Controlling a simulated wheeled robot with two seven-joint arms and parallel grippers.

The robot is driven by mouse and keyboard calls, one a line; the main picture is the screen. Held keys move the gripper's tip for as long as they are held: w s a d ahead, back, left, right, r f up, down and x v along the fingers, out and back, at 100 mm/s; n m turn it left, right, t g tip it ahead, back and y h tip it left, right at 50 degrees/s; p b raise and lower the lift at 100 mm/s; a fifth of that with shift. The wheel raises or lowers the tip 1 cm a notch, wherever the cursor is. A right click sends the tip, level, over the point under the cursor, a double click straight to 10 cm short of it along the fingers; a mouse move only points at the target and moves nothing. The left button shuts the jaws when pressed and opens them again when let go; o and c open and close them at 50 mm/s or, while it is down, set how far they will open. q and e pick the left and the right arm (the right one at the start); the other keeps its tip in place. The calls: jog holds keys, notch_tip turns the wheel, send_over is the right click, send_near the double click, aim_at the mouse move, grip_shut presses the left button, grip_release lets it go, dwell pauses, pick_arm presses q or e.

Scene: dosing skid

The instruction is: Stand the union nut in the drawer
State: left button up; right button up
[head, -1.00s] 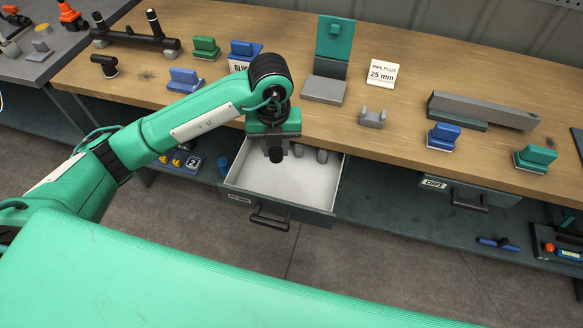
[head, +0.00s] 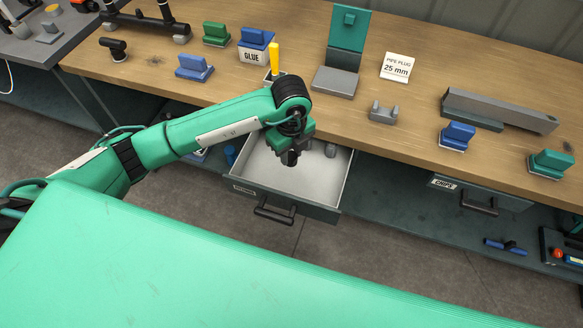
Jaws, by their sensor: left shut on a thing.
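The open drawer (head: 312,180) under the workbench is grey with a pale floor and a dark front with a handle. My left gripper (head: 290,152) is above its back part, pointing down. It is shut on a small dark piece (head: 290,159), which appears to be the union nut. The fingers and wrist hide much of the piece, so its tilt and its gap to the drawer floor cannot be told. My right gripper is not in view.
The drawer's front and right floor looks clear. A yellow bottle (head: 275,58) and a grey two-pronged holder (head: 383,112) are on the bench above.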

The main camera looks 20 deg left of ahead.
aim_at(291, 155)
pick_arm(q)
notch_tip(291, 155, down, 4)
jog(key=shift+f, duration=0.7)
notch_tip(291, 155, down, 3)
jog(key=shift+f+p, duration=0.2)
jog(key=shift+p, duration=0.1)
jog(key=shift+f, duration=0.2)
jog(key=o, duration=1)
jog(key=shift+o, duration=0.2)
jog(key=shift+r, duration=0.55)
notch_tip(291, 155, up, 5)
jog(key=shift+r+b, duration=0.1)
jog(key=shift+b, duration=0.35)
notch_tip(291, 155, up, 5)
jog(key=shift+r, duration=0.15)
jog(key=shift+r+b, duration=0.3)
jog(key=shift+r, duration=0.1)
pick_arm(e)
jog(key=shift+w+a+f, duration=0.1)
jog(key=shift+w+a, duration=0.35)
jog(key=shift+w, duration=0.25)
